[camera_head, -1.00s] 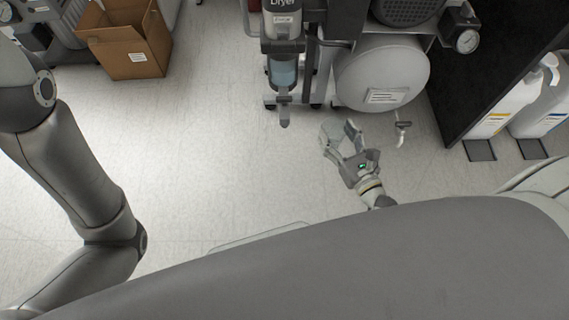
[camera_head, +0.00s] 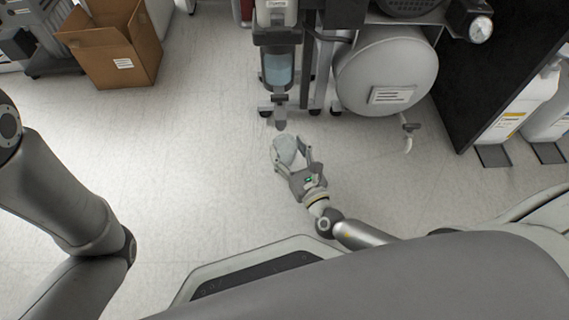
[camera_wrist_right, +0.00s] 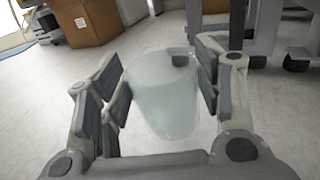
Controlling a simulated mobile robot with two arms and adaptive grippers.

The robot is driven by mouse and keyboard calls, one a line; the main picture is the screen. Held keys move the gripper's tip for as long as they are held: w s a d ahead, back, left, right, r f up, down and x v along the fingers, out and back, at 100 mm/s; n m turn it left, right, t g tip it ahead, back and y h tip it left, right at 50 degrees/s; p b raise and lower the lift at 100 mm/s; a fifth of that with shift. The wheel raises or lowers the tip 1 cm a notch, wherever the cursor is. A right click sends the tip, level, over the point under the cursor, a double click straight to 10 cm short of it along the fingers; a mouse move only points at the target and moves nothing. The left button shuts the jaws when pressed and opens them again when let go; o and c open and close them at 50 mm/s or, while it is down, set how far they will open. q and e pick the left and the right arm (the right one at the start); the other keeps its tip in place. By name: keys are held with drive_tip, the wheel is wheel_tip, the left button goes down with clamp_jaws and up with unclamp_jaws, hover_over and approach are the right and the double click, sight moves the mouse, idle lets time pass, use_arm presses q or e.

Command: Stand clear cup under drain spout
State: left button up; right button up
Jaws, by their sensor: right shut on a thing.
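My right gripper (camera_head: 291,156) is shut on the clear cup (camera_head: 286,147). In the right wrist view the cup (camera_wrist_right: 165,105) is translucent, roughly upright, and sits between the finger pads (camera_wrist_right: 160,95). The grey drain spout (camera_head: 281,124) hangs below the dryer's blue-tinted bowl (camera_head: 278,68). In the head view the cup is just below the spout in the picture. A small dark piece, perhaps the spout's end, shows at the cup's rim in the wrist view; the height gap is unclear. My left gripper is out of view.
A white tank (camera_head: 385,75) with a second small outlet (camera_head: 409,138) stands right of the dryer. Caster wheels and legs flank the spout. An open cardboard box (camera_head: 112,45) is at the upper left. White jugs (camera_head: 525,105) stand at the right. The floor between is clear.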

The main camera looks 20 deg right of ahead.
sight(287, 164)
drive_tip(key=shift+w+a+f, duration=0.15)
drive_tip(key=shift+a+f, duration=0.1)
drive_tip(key=shift+f, duration=0.05)
drive_tip(key=f+b, duration=0.2)
drive_tip(key=b, duration=0.1)
drive_tip(key=f+b, duration=0.1)
drive_tip(key=f, duration=0.1)
drive_tip(key=shift+w+a, duration=0.15)
drive_tip(key=shift+a, duration=0.15)
drive_tip(key=shift+r, duration=0.15)
drive_tip(key=o, duration=1)
